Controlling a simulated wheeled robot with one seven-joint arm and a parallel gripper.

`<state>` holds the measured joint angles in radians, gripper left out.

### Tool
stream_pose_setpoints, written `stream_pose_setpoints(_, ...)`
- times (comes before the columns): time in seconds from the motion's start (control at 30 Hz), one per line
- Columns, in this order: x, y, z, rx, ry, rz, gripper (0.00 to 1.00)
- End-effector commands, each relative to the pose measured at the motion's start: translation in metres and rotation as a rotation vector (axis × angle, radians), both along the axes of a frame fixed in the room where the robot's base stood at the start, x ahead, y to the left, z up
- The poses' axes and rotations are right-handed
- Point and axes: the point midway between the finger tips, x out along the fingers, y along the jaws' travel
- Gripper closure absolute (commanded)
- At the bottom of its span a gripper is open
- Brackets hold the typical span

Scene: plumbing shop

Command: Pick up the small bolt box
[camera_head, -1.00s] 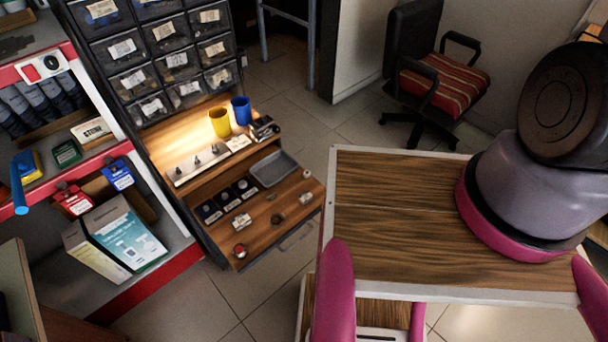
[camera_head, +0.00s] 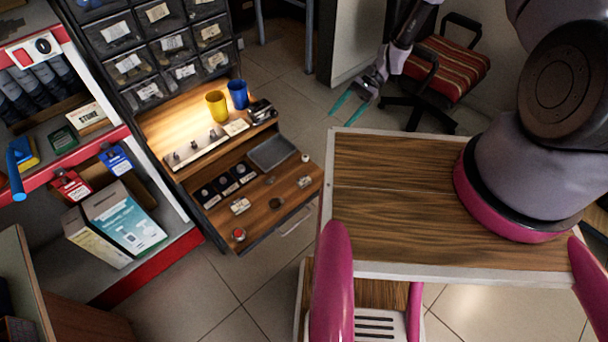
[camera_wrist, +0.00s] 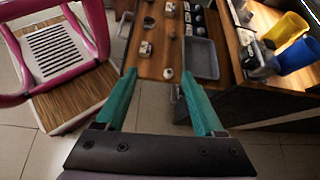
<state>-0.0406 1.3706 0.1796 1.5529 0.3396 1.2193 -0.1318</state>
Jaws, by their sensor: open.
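My gripper (camera_head: 346,114) is in the upper right of the head view, its teal fingers apart and empty, above the floor beyond the wooden-topped surface. It also shows in the wrist view (camera_wrist: 158,80), with the open drawer beyond the fingertips. Small pale labelled boxes lie in that drawer: one (camera_head: 240,206) near the middle front and one (camera_head: 304,182) near its right edge. In the wrist view, a small box (camera_wrist: 145,48) lies beyond the fingertips, apart from them. The labels are too small to read, so I cannot tell which is the bolt box.
The open wooden drawer (camera_head: 260,221) also holds a grey tray (camera_head: 272,152), dark labelled squares and small round parts. Yellow (camera_head: 216,105) and blue (camera_head: 238,94) cups stand above it. My wooden top (camera_head: 395,185) is bare. A red-striped chair (camera_head: 447,65) stands behind.

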Motion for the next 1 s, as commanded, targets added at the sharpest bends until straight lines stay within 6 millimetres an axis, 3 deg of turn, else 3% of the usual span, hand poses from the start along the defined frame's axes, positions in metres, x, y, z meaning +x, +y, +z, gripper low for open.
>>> stream_pose_setpoints(0.03, -0.017, 0.005, -0.027, 0.012, 0.049, -0.012, 0.3)
stream_pose_setpoints(0.1, -0.035, 0.011, -0.053, 0.025, 0.1, -0.03, 0.3)
stream_pose_setpoints(0.3, -0.07, 0.021, -0.098, 0.045, 0.186, -0.061, 0.3)
stream_pose_setpoints(1.0, -0.122, 0.07, -0.131, 0.049, 0.204, -0.067, 0.3)
